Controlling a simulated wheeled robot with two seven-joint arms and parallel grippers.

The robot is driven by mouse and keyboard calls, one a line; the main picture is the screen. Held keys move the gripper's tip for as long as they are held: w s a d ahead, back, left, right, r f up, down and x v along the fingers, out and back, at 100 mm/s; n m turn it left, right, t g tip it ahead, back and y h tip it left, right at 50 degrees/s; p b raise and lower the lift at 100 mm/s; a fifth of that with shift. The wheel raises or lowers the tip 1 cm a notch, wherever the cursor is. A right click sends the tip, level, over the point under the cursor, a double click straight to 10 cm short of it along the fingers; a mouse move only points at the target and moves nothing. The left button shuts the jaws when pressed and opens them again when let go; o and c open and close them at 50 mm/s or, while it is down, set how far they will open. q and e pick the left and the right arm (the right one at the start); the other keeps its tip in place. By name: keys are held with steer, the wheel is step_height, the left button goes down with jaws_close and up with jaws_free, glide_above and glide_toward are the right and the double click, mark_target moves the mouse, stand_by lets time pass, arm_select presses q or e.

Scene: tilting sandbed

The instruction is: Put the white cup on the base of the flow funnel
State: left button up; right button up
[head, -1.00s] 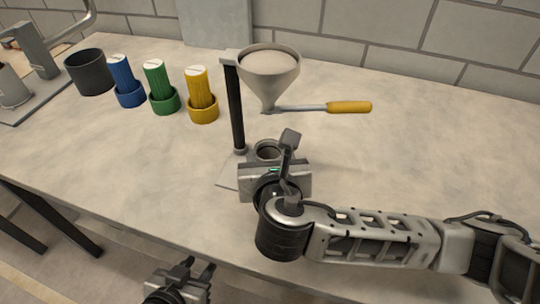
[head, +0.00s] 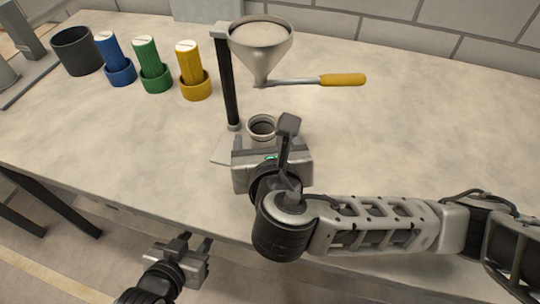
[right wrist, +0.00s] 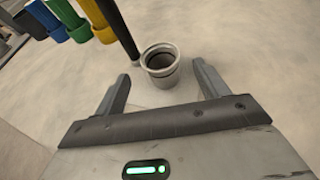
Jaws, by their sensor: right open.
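The white cup (head: 262,126) stands upright on the table, right of the foot of the flow funnel's black post (head: 229,85). It looks empty in the right wrist view (right wrist: 160,66). My right gripper (head: 268,138) is open at the cup, with one finger on either side of it at tip level in the right wrist view (right wrist: 161,78). I see no firm contact. The funnel's flat base (head: 222,152) shows partly, left of my right gripper, which hides some of it. The funnel bowl (head: 261,50) is above. My left gripper (head: 190,240) is open and empty off the table's front edge.
Blue (head: 116,62), green (head: 150,66) and yellow (head: 190,70) ribbed cylinders in round holders and a dark pot (head: 77,52) stand at the back left. A yellow-handled tool (head: 343,80) juts right below the funnel. The table's right side is clear.

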steer(key=v, duration=0.8)
